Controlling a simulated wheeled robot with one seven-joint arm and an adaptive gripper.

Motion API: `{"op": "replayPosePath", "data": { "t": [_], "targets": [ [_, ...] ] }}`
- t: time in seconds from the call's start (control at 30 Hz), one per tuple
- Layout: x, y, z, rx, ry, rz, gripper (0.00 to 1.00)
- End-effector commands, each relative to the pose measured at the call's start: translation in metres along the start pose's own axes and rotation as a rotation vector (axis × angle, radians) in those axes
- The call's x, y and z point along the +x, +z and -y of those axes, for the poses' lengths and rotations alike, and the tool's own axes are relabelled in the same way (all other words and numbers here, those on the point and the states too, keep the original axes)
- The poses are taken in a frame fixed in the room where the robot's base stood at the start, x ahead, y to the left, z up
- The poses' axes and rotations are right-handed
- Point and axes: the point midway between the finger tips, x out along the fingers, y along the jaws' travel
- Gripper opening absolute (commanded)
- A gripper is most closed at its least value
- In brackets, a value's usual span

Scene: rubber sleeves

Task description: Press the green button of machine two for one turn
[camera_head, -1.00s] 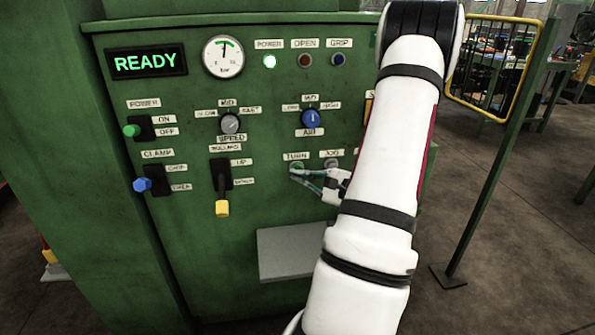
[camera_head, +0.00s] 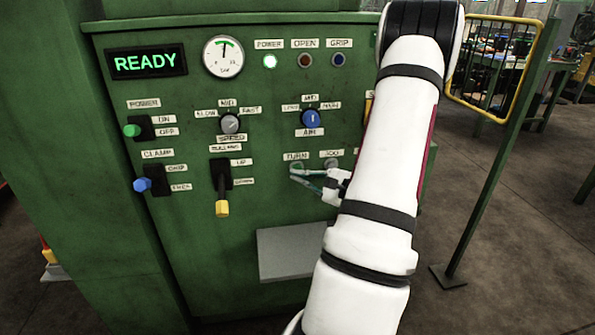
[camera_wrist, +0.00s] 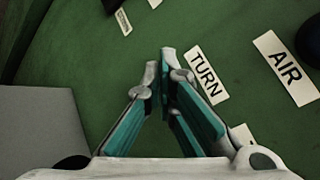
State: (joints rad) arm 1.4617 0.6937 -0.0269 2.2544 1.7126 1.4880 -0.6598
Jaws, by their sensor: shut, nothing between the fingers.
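The green machine panel (camera_head: 270,190) carries a TURN label (camera_head: 296,156), which also shows in the wrist view (camera_wrist: 205,75). The round TURN button (camera_head: 296,165) is just below that label, mostly covered by my fingertips. My gripper (camera_head: 293,171) is shut and empty, with its tips at or very close to the button. In the wrist view my gripper (camera_wrist: 162,62) has its tips together beside the TURN label, with a pale rounded edge behind them. I cannot tell whether the tips touch the button or whether it is pressed in.
The display (camera_head: 146,62) reads READY in green. The JOG button (camera_head: 331,163) is close to the right of my fingers. The blue AIR knob (camera_head: 310,118) is above, the yellow-tipped lever (camera_head: 222,207) to the left. A grey shelf (camera_head: 290,252) juts out below.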

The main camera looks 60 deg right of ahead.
Motion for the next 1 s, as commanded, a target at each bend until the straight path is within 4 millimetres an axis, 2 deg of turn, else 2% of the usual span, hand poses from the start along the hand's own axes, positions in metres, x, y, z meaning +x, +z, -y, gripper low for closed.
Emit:
{"op": "replayPosePath", "data": {
  "t": [1.0],
  "targets": [
    [0.0082, -0.0058, 0.006, 0.0, 0.001, 0.0, 0.0]
  ]
}}
